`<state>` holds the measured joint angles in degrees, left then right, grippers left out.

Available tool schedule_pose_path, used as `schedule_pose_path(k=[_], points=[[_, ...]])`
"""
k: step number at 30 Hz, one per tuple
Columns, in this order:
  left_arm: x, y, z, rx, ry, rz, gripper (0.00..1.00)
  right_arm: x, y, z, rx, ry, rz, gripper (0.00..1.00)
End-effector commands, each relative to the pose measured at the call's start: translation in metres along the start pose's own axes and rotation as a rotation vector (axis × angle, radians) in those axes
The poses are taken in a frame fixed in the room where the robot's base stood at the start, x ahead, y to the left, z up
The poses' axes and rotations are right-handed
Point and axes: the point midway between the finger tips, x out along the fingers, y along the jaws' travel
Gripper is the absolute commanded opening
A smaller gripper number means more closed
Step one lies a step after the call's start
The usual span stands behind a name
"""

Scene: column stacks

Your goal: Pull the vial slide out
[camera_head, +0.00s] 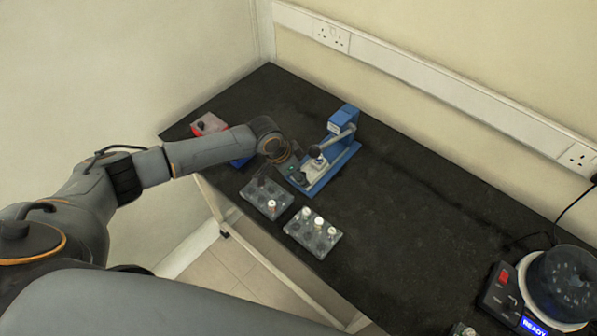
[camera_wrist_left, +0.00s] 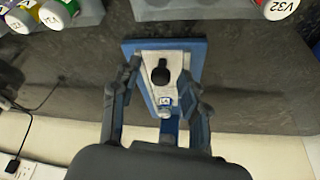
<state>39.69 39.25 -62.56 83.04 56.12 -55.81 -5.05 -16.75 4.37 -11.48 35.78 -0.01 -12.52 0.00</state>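The blue crimping press (camera_head: 343,121) stands on the black bench, with a lever ending in a dark ball knob. The pale vial slide (camera_head: 317,166) lies on its blue base. The wrist view shows the slide (camera_wrist_left: 150,92) from above, with a black knob (camera_wrist_left: 160,73) and a small vial (camera_wrist_left: 165,103) with a blue-marked label on it. My left gripper (camera_head: 284,164) is at the press's front end. In the wrist view its fingers (camera_wrist_left: 160,85) are apart, on either side of the slide, with the knob between them. Whether they touch anything is unclear. My right gripper is out of view.
Two grey vial racks (camera_head: 266,210) (camera_head: 331,236) stand near the front edge, holding capped vials. A red-and-grey box (camera_head: 208,124) is at the far left. A round machine (camera_head: 563,283) is at the lower right. The bench right of the press is clear.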

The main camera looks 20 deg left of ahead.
Motion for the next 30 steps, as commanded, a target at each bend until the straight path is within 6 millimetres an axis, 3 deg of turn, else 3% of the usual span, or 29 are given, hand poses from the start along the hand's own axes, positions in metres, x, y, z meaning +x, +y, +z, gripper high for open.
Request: schedule_pose_path(k=[8, 21, 30], points=[[-0.008, -0.002, -0.002, 0.000, 0.004, -0.003, 0.45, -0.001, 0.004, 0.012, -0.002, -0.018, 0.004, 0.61], [-0.093, -0.001, 0.000, 0.001, 0.002, -0.003, 0.45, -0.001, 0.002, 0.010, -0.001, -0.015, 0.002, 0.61], [-0.120, -0.001, 0.000, 0.000, 0.001, -0.001, 0.45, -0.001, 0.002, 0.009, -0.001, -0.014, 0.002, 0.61]])
